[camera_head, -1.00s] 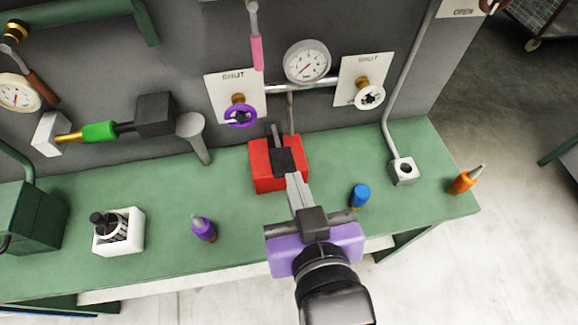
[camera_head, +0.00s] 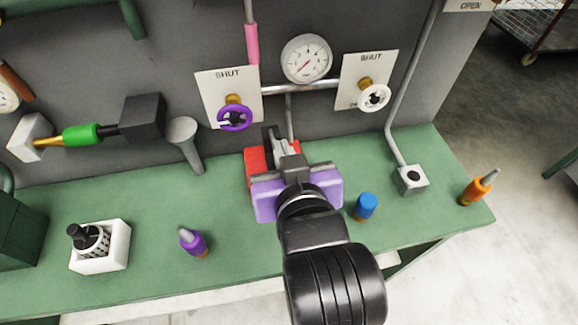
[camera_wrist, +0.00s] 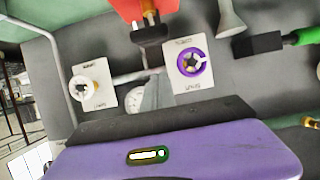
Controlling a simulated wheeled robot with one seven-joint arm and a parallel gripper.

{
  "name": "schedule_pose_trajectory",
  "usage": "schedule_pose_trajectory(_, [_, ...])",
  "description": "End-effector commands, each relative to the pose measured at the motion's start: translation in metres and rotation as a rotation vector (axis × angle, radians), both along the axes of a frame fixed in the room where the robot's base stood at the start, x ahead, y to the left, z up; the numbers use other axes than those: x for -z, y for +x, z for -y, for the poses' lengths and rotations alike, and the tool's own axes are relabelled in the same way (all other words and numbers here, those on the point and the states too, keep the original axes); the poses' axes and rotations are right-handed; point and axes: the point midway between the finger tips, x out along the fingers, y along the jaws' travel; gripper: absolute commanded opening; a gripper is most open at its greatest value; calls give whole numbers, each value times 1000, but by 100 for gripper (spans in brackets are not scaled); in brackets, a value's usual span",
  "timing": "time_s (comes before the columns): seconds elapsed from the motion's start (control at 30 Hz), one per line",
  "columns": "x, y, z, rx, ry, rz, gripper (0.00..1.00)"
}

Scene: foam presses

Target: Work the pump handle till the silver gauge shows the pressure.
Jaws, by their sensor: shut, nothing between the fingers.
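The silver gauge (camera_head: 306,58) hangs on the wall pipe, its red needle pointing lower left. It is partly hidden behind my fingers in the wrist view (camera_wrist: 134,98). The red pump (camera_head: 253,160) stands on the green bench below it, with a dark handle part (camera_head: 268,138) rising from its top. My purple gripper (camera_head: 287,147) is shut and empty, over the pump and just right of that dark part. It hides much of the pump. I cannot tell whether the fingers touch the handle. The wrist view shows the pump (camera_wrist: 140,8) at the top edge, beyond the fingers (camera_wrist: 156,90).
A purple valve wheel (camera_head: 234,118) and a white one (camera_head: 374,97) sit on plates marked SHUT. The bench front (camera_head: 240,260) is clear.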

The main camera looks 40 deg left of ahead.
Motion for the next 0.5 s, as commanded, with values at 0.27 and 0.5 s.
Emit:
schedule_pose_trajectory(0.27, [34,-3,4,0,-2,-1,0])
schedule_pose_trajectory(0.5, [40,-4,5,0,0,1,0])
